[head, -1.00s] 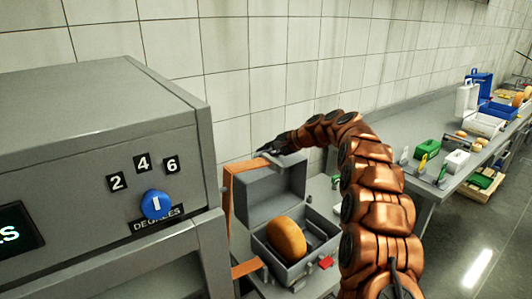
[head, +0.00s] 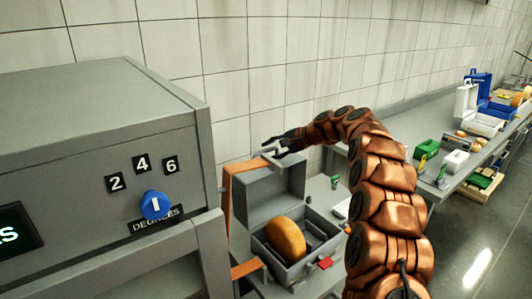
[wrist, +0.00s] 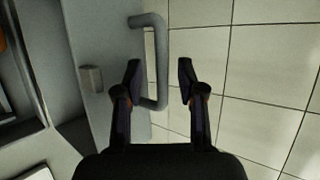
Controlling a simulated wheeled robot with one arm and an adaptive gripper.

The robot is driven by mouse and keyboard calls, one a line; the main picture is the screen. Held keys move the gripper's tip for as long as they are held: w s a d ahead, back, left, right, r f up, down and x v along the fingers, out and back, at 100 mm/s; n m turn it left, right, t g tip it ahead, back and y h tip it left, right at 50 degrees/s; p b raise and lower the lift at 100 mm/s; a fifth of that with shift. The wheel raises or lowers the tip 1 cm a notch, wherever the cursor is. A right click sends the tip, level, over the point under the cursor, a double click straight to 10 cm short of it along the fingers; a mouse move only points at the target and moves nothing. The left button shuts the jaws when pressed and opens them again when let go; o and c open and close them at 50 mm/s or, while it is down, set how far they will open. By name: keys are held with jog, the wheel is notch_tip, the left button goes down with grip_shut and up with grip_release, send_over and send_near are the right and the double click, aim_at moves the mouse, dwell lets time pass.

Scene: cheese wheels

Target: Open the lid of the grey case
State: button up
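The grey case (head: 272,268) stands on the bench beside the large grey machine. Its lid (head: 272,193) is up, roughly upright, at the back of the case. An orange cheese wheel (head: 286,239) sits inside the case. My gripper (head: 272,149) is at the top edge of the lid. In the wrist view my gripper (wrist: 159,77) is open, with a finger on each side of the lower part of the grey handle (wrist: 161,60). I see a clear gap between the right finger and the handle. The lid also shows in the wrist view (wrist: 108,45).
The grey machine (head: 90,120) with a blue knob (head: 155,205) fills the left. An orange strip (head: 240,178) stands between the machine and the lid. The tiled wall is close behind.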

jog(key=v, duration=0.9)
